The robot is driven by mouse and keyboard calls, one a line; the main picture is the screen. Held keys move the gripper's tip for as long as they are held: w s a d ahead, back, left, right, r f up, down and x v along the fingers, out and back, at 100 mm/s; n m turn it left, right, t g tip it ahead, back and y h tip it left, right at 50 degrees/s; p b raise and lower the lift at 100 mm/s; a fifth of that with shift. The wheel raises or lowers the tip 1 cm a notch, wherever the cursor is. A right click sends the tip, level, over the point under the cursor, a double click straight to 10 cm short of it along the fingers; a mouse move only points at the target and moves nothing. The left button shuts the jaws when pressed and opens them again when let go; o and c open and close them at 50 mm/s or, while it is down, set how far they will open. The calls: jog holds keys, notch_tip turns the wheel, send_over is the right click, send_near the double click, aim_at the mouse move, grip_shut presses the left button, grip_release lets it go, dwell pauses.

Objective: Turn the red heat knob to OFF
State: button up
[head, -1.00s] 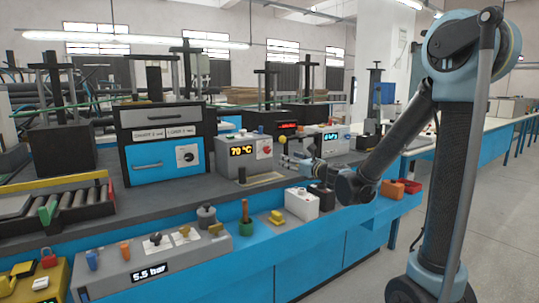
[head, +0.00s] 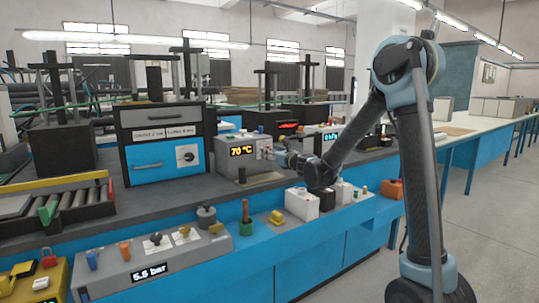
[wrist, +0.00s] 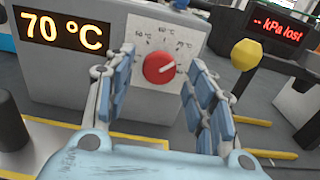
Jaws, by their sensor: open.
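The red heat knob (wrist: 159,67) sits on a white dial plate (wrist: 140,34) on the front of a grey control box (wrist: 100,93). Its pointer mark aims up and to the right; the small dial lettering is too blurred to read. A display (wrist: 62,31) on the same box reads 70 °C, and it also shows in the head view (head: 241,150). My gripper (wrist: 158,88) is open, with one finger on each side of the knob in the wrist view and apparently short of it.
A yellow knob (wrist: 245,54) stands right of the box, near a display (wrist: 278,24) reading "-- kPa lost". A yellow-edged plate (wrist: 60,145) lies below the box. White and black blocks (head: 302,203) stand on the blue front ledge.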

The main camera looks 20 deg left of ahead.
jog(key=shift+w+a, duration=0.45)
jog(key=shift+a, duration=0.15)
jog(key=shift+c, duration=0.2)
jog(key=c, duration=1)
